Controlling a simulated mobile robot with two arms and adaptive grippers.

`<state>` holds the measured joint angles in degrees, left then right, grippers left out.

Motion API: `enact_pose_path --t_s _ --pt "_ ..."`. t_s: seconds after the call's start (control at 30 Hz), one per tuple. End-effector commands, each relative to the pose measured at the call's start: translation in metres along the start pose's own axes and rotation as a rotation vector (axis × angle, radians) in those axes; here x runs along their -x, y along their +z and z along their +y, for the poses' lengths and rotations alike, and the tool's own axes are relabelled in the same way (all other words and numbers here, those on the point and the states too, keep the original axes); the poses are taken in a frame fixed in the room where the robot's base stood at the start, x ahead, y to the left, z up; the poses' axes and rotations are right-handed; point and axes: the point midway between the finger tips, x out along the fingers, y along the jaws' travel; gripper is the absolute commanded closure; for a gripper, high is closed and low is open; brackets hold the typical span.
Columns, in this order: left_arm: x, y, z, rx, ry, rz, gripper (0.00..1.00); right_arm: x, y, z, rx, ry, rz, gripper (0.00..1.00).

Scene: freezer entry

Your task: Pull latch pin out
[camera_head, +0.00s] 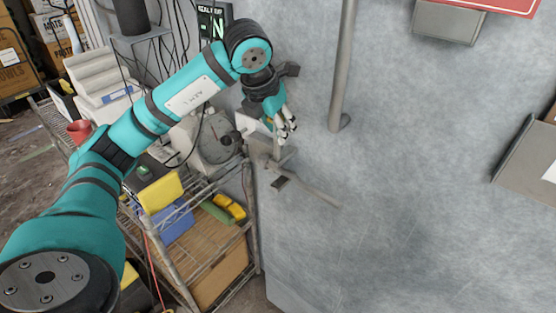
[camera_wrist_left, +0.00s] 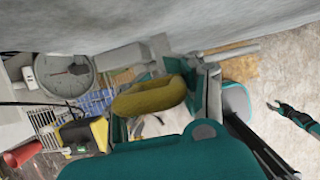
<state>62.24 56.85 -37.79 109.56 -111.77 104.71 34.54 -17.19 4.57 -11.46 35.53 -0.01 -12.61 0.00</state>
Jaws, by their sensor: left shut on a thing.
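The door latch (camera_head: 278,162) is a grey metal fitting with a long handle bar (camera_head: 315,192), mounted on the pale freezer wall in the head view. My left gripper (camera_head: 284,128) is at the latch's upper end. In the left wrist view, a thick yellow ring (camera_wrist_left: 148,98), seemingly the pull ring of the latch pin, sits between the fingers of my left gripper, which is shut on it. The pin's shaft is hidden. A small teal and dark gripper, seemingly my right one (camera_wrist_left: 272,106), shows at the right of the wrist view. Its finger opening is unclear.
A wire shelf (camera_head: 215,190) with yellow and blue items stands left of the latch. A round-dial scale (camera_head: 222,140) sits on it, close to my left forearm. A vertical pipe (camera_head: 343,70) runs up the wall to the right. The wall below is bare.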

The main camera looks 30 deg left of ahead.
Motion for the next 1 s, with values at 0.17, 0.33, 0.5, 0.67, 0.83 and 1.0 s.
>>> enact_pose_path --t_s 0.17,0.33,0.5,0.67,0.83,1.0 --pt "0.004 0.002 0.000 0.000 0.008 0.000 1.00 0.003 0.000 0.000 0.000 0.000 0.000 0.60" --pt "0.005 0.002 0.000 0.000 0.014 0.000 1.00 0.003 0.000 0.000 0.000 0.000 0.000 0.60" --pt "0.004 0.002 0.000 0.000 0.013 0.000 1.00 0.003 0.000 0.000 0.000 0.000 0.000 0.60" --pt "0.008 0.004 0.000 0.000 0.013 0.000 1.00 0.006 -0.001 0.000 0.000 0.000 0.000 0.60" --pt "0.016 0.007 0.001 0.001 0.013 -0.001 1.00 0.012 -0.001 0.000 0.000 0.000 0.000 0.60" --pt "0.024 0.010 0.001 0.001 0.013 -0.001 1.00 0.018 -0.002 0.000 0.000 0.000 0.000 0.60"
